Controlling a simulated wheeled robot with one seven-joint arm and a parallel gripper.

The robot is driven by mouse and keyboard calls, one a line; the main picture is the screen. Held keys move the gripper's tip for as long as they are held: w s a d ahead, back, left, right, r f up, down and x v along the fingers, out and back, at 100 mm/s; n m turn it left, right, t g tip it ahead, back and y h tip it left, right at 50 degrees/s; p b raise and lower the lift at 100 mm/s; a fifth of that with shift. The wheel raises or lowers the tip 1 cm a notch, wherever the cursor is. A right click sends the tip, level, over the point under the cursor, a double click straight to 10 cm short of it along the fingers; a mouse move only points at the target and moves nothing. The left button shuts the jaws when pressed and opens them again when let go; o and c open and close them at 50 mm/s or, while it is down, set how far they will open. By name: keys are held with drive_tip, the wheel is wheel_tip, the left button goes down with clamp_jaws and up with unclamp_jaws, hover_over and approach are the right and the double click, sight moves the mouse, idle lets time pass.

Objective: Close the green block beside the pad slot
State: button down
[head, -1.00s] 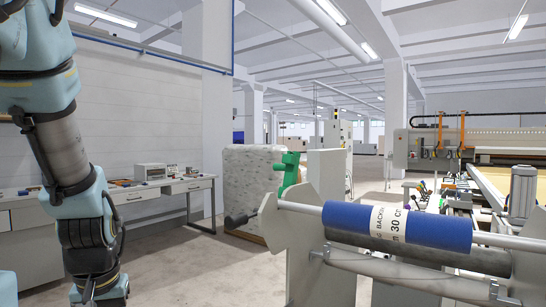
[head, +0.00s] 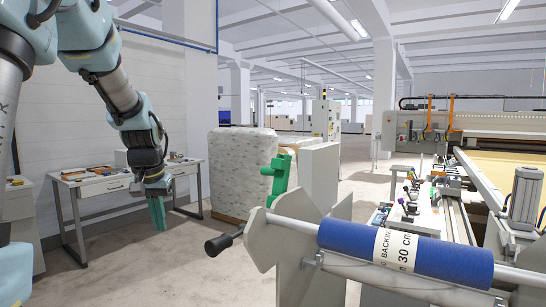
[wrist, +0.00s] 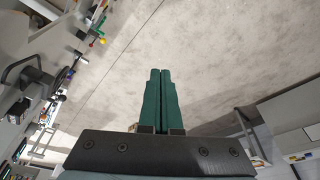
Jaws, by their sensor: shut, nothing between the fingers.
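A green block (head: 280,174) stands upright at the left end of the roll stand, with a short arm sticking out to its left near the top. It rises behind the stand's grey end plate (head: 268,243), which hides its foot. I cannot make out a pad slot. My gripper (head: 157,228) hangs to the left of the green block, well apart from it, with its teal fingers pointing down. In the wrist view the fingers (wrist: 160,75) are together and empty above the bare floor.
A black crank handle (head: 222,243) juts left from the roll stand, between my gripper and the stand. A blue backing roll (head: 405,252) lies on the stand. A wrapped pale bale (head: 238,172) and a workbench (head: 105,187) stand behind. Floor below my gripper is clear.

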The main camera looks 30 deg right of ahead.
drive_tip(key=w+d+r+m, duration=0.2)
drive_tip(key=w+d+r, duration=0.25)
drive_tip(key=d, duration=0.35)
wheel_tip(320, 180, up, 16)
drive_tip(key=r+m+g+h, duration=0.1)
drive_tip(key=m+h, duration=0.1)
drive_tip(key=m, duration=0.4)
hover_over(280, 158)
drive_tip(key=w, duration=0.5)
wheel_tip(280, 158, down, 10)
drive_tip(key=p, duration=0.3)
drive_tip(key=shift+s, duration=0.35)
drive_tip(key=shift+a+r, duration=0.1)
drive_tip(key=shift+h+b, duration=0.35)
drive_tip(key=shift+h, duration=0.05)
